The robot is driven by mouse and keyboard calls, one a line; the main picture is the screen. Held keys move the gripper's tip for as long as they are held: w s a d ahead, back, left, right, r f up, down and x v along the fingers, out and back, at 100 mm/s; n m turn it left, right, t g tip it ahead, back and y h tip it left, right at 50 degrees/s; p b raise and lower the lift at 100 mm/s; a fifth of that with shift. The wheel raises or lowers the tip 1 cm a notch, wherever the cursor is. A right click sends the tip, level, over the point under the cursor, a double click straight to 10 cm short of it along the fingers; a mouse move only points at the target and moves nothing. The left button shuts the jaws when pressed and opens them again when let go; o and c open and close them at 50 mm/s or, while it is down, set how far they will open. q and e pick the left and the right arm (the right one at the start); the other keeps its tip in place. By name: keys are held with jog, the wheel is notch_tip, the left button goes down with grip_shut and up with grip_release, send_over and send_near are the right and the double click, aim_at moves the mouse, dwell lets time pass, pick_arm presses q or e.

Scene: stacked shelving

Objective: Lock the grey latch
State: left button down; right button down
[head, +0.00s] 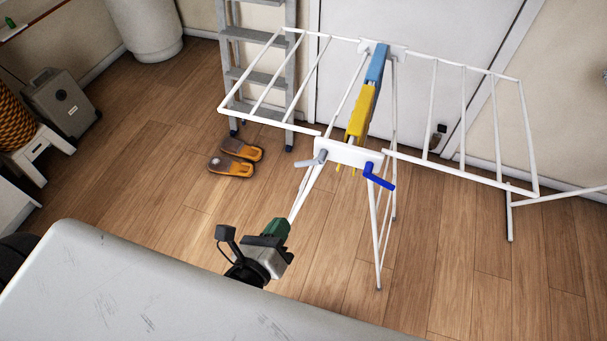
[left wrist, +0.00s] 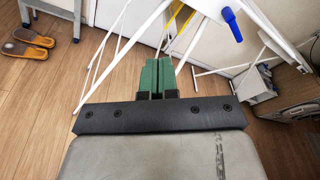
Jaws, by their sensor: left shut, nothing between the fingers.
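The grey latch (head: 314,159) is a small handle at the left end of the white front plate (head: 348,153) of the drying rack. It points left and slightly down, beside the rack's left wing. A blue latch (head: 378,177) is at the plate's right end, pointing down to the right; it also shows in the left wrist view (left wrist: 232,24). My left gripper (head: 281,228) has green fingers, shut and empty, below and left of the grey latch and apart from it. Its fingers fill the middle of the left wrist view (left wrist: 155,76). I cannot make out the grey latch there. My right gripper is not in view.
Orange-brown slippers (head: 233,168) lie on the wooden floor. The floor right of the slippers, left of the rack's legs, is clear.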

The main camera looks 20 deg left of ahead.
pick_arm(q)
jog(key=p, duration=0.2)
send_near(300, 164)
jog(key=w+d+f, duration=0.3)
jog(key=f, duration=0.1)
jog(key=w+p, duration=0.1)
jog(key=w+r+p, duration=0.1)
jog(key=w+a+p, duration=0.1)
jog(key=w, duration=0.1)
jog(key=shift+r, duration=0.2)
jog(key=shift+w+a+r+m+p, duration=0.15)
jog(key=shift+r+m+p, duration=0.25)
jog(key=shift+p, duration=0.2)
jog(key=shift+w+a+r+m+p, duration=0.1)
jog(key=shift+a+r+m+p, duration=0.05)
jog(key=shift+r+m+p, duration=0.4)
jog(key=shift+a+f+m+y+p, duration=0.1)
jog(key=shift+a+m+y+p, duration=0.05)
jog(key=shift+m+y+p, duration=0.2)
jog(key=shift+f, duration=0.1)
